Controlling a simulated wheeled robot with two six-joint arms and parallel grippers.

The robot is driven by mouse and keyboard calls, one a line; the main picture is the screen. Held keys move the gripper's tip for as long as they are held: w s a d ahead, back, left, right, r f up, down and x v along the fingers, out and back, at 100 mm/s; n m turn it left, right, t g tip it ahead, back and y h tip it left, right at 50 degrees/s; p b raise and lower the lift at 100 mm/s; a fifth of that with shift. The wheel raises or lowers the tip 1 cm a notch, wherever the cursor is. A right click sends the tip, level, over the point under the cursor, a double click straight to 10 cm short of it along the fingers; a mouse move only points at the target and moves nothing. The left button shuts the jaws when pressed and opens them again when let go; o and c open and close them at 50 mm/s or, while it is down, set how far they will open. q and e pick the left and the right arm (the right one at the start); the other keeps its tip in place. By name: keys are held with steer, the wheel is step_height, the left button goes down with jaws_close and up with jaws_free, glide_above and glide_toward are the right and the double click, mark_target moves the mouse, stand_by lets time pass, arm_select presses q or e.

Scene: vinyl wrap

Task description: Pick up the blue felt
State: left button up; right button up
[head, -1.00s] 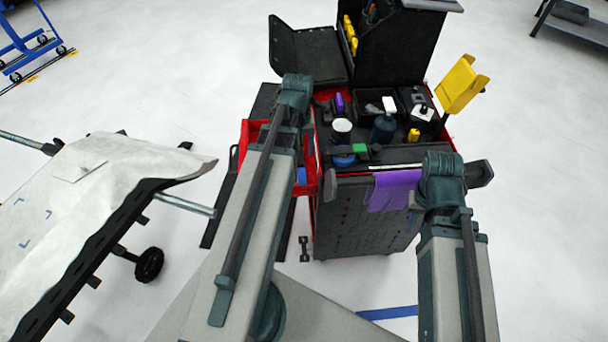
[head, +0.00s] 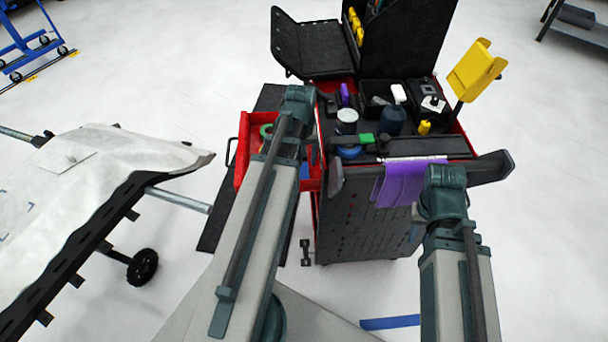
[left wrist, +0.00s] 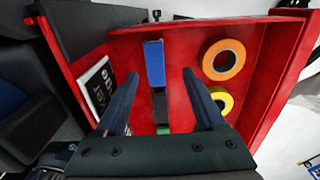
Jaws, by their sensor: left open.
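The blue felt (left wrist: 154,63) is a flat blue strip lying in the red drawer (left wrist: 125,42) in the left wrist view. A bit of blue (head: 304,171) also shows in the drawer in the head view. My left gripper (left wrist: 158,82) is open and empty over the drawer. Its fingers stand apart on either side of the line of the strip, with a black piece (left wrist: 160,103) between them. My left arm hides this gripper in the head view.
An orange tape roll (left wrist: 224,59) and a yellow tape roll (left wrist: 222,101) lie at the drawer's right. A black-and-white card (left wrist: 97,89) is at its left. The tool cart (head: 362,220) carries bottles and a purple cloth (head: 401,183). A covered panel (head: 75,170) stands at the left.

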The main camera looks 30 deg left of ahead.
mark_target(304, 171)
arm_select(q)
steer(key=shift+w+d+f+b, duration=0.1)
steer(key=shift+w+f+b, duration=0.05)
steer(key=shift+f+b, duration=1.2)
steer(key=shift+w+d+f+b, duration=0.1)
steer(key=shift+w+f+b, duration=0.05)
steer(key=shift+f+b, duration=1.15)
steer(key=shift+r, duration=0.1)
jaws_close()
